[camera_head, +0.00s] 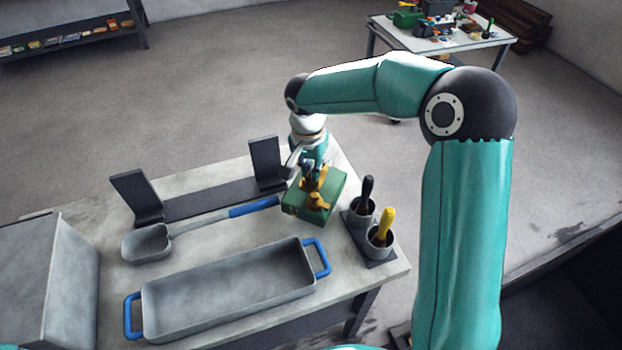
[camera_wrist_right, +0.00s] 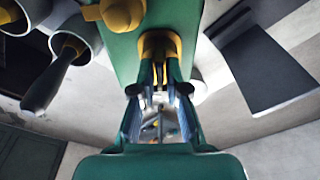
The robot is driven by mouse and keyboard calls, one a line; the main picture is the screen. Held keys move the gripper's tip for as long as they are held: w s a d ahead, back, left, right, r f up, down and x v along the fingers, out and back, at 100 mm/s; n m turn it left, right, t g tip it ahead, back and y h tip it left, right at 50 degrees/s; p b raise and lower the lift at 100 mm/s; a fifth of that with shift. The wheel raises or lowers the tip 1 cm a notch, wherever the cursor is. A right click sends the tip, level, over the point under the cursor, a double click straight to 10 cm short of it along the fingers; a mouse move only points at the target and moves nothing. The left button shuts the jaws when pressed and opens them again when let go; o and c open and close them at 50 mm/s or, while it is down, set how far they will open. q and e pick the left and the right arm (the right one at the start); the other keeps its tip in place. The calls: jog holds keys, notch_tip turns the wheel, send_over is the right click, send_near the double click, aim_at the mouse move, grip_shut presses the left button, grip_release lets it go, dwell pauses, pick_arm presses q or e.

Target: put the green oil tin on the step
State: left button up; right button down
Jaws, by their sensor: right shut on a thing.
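The green oil tin (camera_head: 325,205) has a yellow cap and a yellow handle on top. It is at the right end of the grey table (camera_head: 370,281), between the blue-handled shovel and the tool cups. My right gripper (camera_head: 309,180) comes down on it from above and is shut on its yellow handle. In the right wrist view the tin (camera_wrist_right: 188,18) fills the top middle, with the fingers (camera_wrist_right: 160,78) around the handle. I cannot tell whether the tin touches the table. The step cannot be made out for certain. My left gripper is not in view.
A grey tray with blue handles (camera_head: 228,292) lies in front, a shovel (camera_head: 150,243) behind it. A dark rack with two uprights (camera_head: 215,200) stands at the back. Two cups hold a black-handled (camera_head: 366,190) and a yellow-handled tool (camera_head: 386,225). Another table (camera_head: 440,42) stands far off.

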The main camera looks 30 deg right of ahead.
aim_at(311, 181)
jog(key=shift+f, duration=2.2)
jog(key=shift+f, duration=0.1)
jog(key=shift+f, duration=0.1)
jog(key=c, duration=1.2)
grip_release()
jog(key=shift+s, duration=0.1)
